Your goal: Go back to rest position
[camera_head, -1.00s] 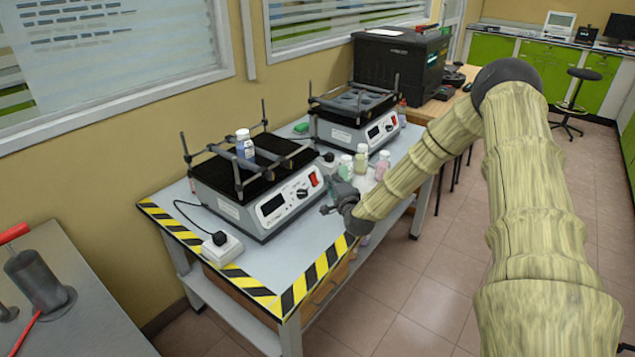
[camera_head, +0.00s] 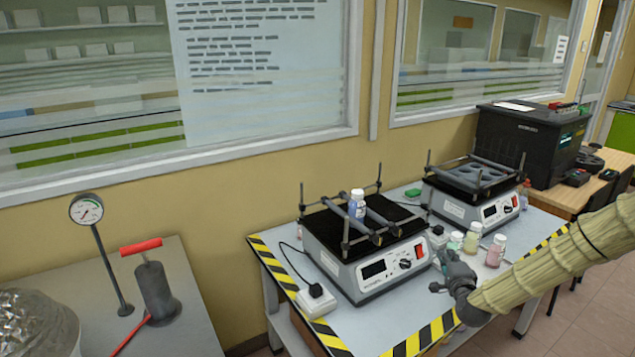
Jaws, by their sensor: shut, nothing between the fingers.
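My gripper (camera_head: 446,279) is shut and empty. It is in front of the nearer shaker (camera_head: 365,262), over the front right part of the table (camera_head: 345,322) with yellow and black edging. My arm, in a pale ribbed cover, comes in from the right. A bottle with blue contents and a white cap (camera_head: 357,206) stands upright on the nearer shaker between its bars, apart from my gripper.
A second shaker (camera_head: 478,205) stands behind to the right. Several small bottles, one with pink contents (camera_head: 495,250), stand just beyond my gripper. A grey bench with a gauge (camera_head: 86,209) and a red-handled pump (camera_head: 155,285) is at the left.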

